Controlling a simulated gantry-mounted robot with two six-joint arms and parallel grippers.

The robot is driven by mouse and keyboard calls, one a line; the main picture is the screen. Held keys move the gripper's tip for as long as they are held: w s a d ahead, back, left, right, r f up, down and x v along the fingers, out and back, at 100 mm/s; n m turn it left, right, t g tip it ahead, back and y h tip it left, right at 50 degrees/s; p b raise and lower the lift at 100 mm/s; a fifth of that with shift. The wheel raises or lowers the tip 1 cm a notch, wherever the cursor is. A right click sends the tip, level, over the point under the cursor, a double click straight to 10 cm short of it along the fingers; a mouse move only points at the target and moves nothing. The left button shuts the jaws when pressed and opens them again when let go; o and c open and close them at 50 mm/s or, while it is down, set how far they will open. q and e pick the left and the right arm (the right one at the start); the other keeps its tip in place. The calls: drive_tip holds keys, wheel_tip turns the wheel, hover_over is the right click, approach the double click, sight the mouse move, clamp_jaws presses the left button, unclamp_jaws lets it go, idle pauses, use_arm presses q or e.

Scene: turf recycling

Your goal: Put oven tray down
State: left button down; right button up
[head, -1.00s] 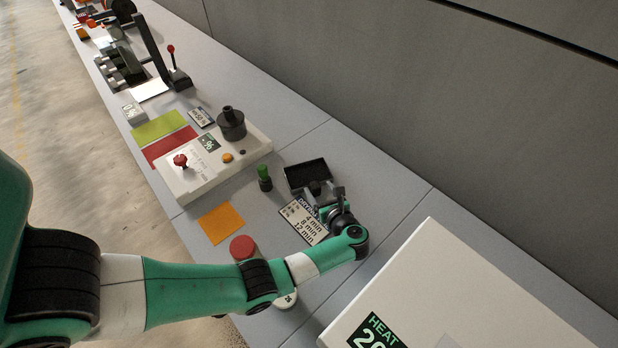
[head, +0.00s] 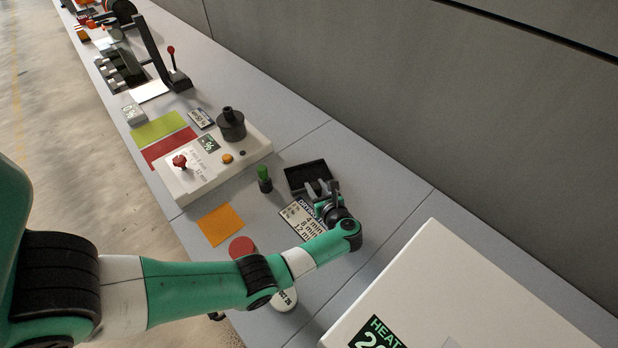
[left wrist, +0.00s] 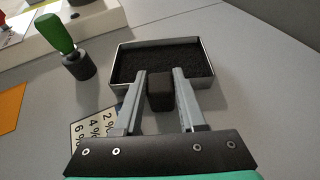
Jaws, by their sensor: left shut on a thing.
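The oven tray (head: 290,182) is a small dark rectangular tray with a thin grey rim and a dark, grainy fill. In the left wrist view the tray (left wrist: 209,62) lies level ahead of my fingers, low at the worktop; I cannot tell whether it fully touches it. Its dark block handle (left wrist: 160,90) is between the two grey fingers. My left gripper (head: 318,188) is shut on this handle; the gripper also shows in the left wrist view (left wrist: 160,84). My right gripper is in neither view.
A green-topped peg (head: 264,178) stands left of the tray. A label card with minutes (head: 298,218) lies under my wrist. An orange square (head: 220,224) and a white control box (head: 190,185) are further left. A large white heat box (head: 470,290) stands at right. Worktop behind the tray is clear.

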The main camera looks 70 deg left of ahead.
use_arm(q)
wheel_tip(320, 180, up, 9)
drive_tip(key=p, duration=0.4)
drive_tip(key=shift+r, duration=0.55)
